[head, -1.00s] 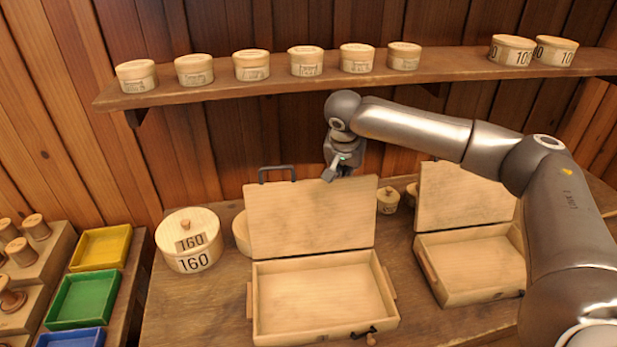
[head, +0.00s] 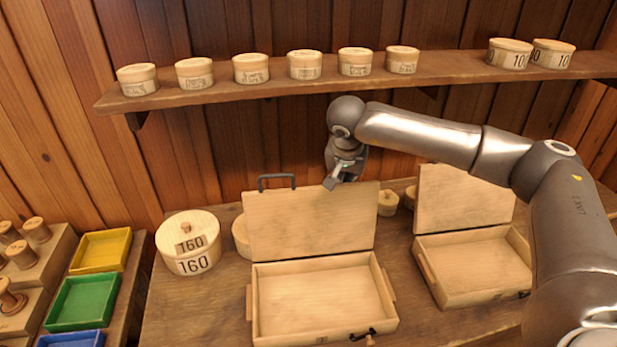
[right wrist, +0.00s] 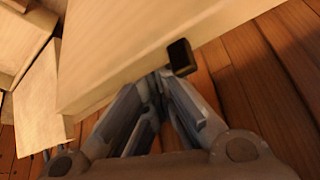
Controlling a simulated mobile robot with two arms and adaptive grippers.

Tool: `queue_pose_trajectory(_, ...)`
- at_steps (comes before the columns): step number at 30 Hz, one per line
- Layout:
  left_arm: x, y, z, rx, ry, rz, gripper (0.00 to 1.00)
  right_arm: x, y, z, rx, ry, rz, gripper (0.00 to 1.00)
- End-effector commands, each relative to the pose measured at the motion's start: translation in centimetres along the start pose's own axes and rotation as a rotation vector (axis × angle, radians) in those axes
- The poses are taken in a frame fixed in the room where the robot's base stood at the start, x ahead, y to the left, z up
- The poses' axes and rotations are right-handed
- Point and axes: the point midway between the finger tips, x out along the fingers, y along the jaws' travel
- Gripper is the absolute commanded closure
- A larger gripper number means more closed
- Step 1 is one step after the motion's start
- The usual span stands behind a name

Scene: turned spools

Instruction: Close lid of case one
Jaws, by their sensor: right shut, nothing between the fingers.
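Two open wooden cases stand on the workbench; which one is case one I cannot tell. The middle case (head: 322,300) is empty, and its lid (head: 308,228) stands up at the back with a dark handle (head: 277,182) on its top edge. The right case (head: 475,266) is also empty, with its lid (head: 465,200) raised. My right gripper (head: 333,184) is shut and empty at the top edge of the middle lid, near its right corner. In the right wrist view its fingers (right wrist: 160,78) are together beside a pale wooden panel (right wrist: 130,45); contact is unclear. My left gripper is not seen.
A round box marked 160 (head: 189,242) stands left of the middle case. Small round boxes (head: 387,203) stand behind the cases. A shelf (head: 290,87) with several round boxes runs above. Coloured trays (head: 84,300) and spools (head: 22,254) are at the left.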

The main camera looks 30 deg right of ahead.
Motion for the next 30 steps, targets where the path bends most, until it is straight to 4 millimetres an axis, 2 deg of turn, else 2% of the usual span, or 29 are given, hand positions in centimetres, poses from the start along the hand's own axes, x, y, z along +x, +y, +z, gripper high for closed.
queue_pose_trajectory(1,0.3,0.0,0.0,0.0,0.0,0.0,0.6,1.7,0.5,2.3,-0.023,-0.041,0.027,1.0)
queue_pose_trajectory(30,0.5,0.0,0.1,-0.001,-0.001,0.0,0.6,0.3,2.0,5.5,-0.022,-0.041,0.021,1.0)
